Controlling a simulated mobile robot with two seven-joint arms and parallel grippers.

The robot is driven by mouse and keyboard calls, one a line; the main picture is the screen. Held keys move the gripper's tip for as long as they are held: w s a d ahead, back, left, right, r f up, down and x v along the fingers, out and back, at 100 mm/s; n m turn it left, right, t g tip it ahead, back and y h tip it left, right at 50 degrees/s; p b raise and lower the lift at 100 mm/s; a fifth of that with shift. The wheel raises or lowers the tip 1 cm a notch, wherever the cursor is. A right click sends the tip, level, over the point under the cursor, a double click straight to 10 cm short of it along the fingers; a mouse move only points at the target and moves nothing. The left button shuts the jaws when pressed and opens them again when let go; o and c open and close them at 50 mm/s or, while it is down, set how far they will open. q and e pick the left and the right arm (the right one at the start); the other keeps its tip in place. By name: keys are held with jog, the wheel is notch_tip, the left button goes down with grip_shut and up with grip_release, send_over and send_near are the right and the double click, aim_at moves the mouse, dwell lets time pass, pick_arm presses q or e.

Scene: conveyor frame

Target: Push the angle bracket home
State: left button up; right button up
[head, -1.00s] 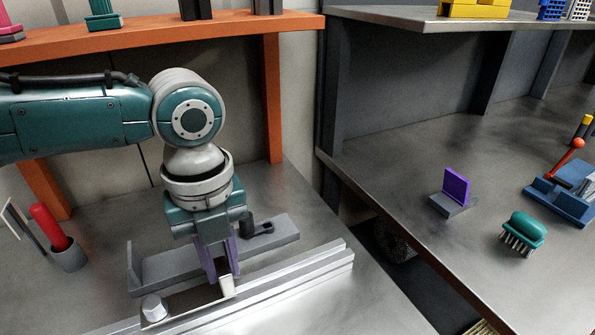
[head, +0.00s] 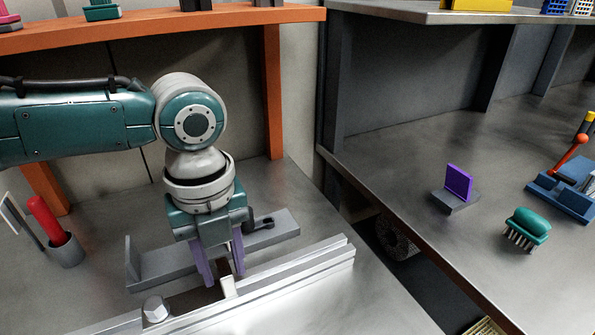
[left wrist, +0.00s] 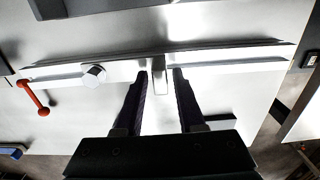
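The angle bracket (head: 228,285) shows as a pale upright leg at the aluminium rail (head: 290,268), below my left gripper in the head view. In the left wrist view it is a narrow pale piece (left wrist: 159,76) standing across the rail line. My left gripper (head: 223,280) points down with its purple fingers spread. In the left wrist view its dark fingertips (left wrist: 160,72) lie either side of the bracket, with a gap on both sides. I cannot tell how fully the bracket sits against the rail. My right gripper is not in view.
A hex bolt head (head: 155,309) stands on the rail to the left. A grey stepped bar (head: 165,268) lies behind the rail. A cup with a red handle (head: 66,250) is at far left. The right bench holds a purple plate (head: 459,182) and a green brush (head: 527,225).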

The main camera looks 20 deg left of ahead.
pick_arm(q)
jog(key=shift+o, duration=1.2)
jog(key=shift+r, duration=0.1)
notch_tip(320, 180, up, 10)
jog(key=p, duration=0.1)
jog(key=shift+p, duration=0.35)
